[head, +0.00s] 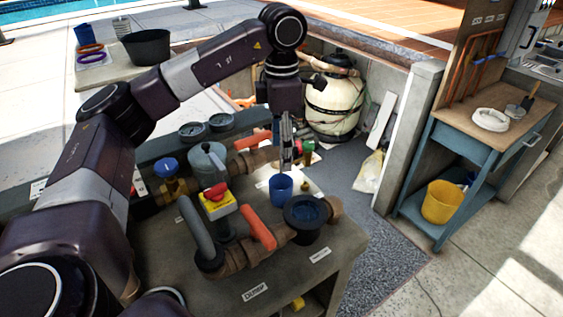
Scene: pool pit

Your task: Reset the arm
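My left arm (160,95) reaches in from the left side of the head view, bends at a raised elbow and comes down over the bench. My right gripper is not in view.
A filter tank (333,105) stands behind. A blue workbench (455,150) is at right; floor between is open.

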